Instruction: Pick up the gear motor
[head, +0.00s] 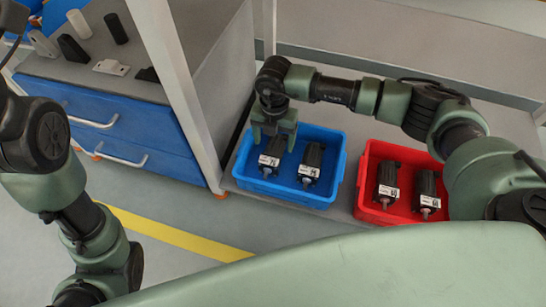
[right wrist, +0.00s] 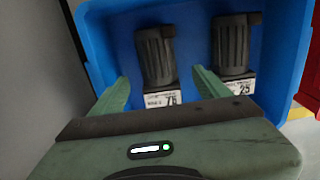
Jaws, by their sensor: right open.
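Two dark gear motors with white labels lie in the blue bin (head: 333,180). The left gear motor (head: 274,152) is below my right gripper (head: 272,136), which reaches down into the bin from above. In the right wrist view this motor (right wrist: 156,55) shows between the two open green fingers (right wrist: 162,90), with a gap on each side. The other blue-bin motor (head: 312,165) lies to its right and also shows in the right wrist view (right wrist: 231,45). My left arm is at the left edge of the head view; its gripper is not visible.
A red bin (head: 372,213) with two more motors (head: 387,182) stands to the right. A shelf post (head: 180,90) rises left of the blue bin. A blue drawer cabinet (head: 130,135) with small parts on top is further left.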

